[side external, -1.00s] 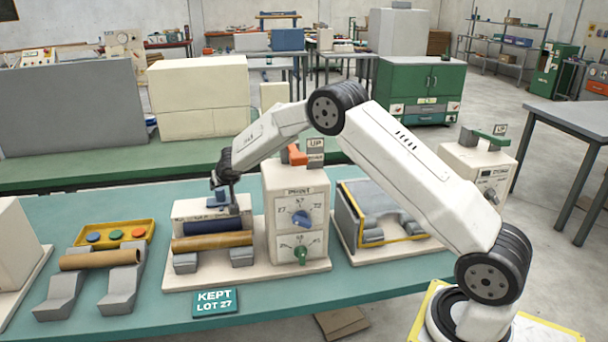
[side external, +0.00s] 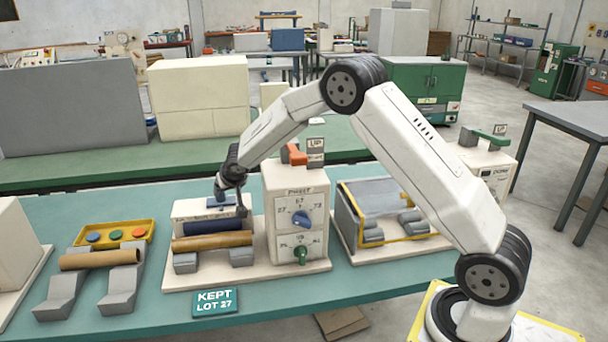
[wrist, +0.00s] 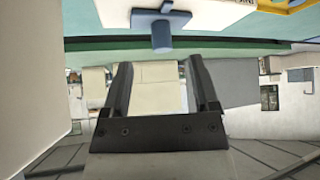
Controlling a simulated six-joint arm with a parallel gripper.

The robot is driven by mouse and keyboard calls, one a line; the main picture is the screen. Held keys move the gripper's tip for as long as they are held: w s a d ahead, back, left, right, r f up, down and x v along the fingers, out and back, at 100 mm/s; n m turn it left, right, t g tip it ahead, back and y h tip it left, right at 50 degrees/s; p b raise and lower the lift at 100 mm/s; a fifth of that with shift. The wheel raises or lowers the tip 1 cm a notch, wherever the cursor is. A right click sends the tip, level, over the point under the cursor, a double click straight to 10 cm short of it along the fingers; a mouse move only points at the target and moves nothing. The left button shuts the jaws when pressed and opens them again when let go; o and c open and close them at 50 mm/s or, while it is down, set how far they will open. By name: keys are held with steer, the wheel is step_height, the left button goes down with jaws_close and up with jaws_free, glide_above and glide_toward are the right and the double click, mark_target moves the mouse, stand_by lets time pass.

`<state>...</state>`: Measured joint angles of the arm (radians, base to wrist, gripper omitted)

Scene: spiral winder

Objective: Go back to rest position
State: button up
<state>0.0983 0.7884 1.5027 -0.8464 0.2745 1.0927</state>
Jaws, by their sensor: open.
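My gripper (side external: 236,196) is open in front of and near the blue part (side external: 226,200) on the white winder unit (side external: 188,209), left of the preset box. In the wrist view both dark fingers (wrist: 160,85) are apart with nothing between them. A blue T-shaped piece (wrist: 161,30) shows beyond the fingertips there, with a visible space from them. A dark blue roll (side external: 211,227) and a brown tube (side external: 211,241) lie in front of the winder unit. Whether the gripper touches the blue part in the side view cannot be told.
The preset box (side external: 295,211), with a blue dial and orange lever (side external: 295,155), stands close right of my gripper. A yellow-framed unit (side external: 385,215) is further right. A brown tube on grey cradles (side external: 100,259), a yellow button tray (side external: 114,233) and a "KEPT LOT 27" sign (side external: 215,301) are at left and front.

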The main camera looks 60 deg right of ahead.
steer(key=s+a+n+g+y, duration=0.1)
steer(key=s+a, duration=0.4)
steer(key=s, duration=1.2)
steer(key=s+a+r+n+g+y, duration=0.1)
steer(key=s+a+n+g+y, duration=0.1)
steer(key=s, duration=1.5)
steer(key=a+n+g, duration=0.1)
steer(key=a+n, duration=0.1)
steer(key=shift+a+g, duration=0.35)
steer(key=shift+g, duration=0.05)
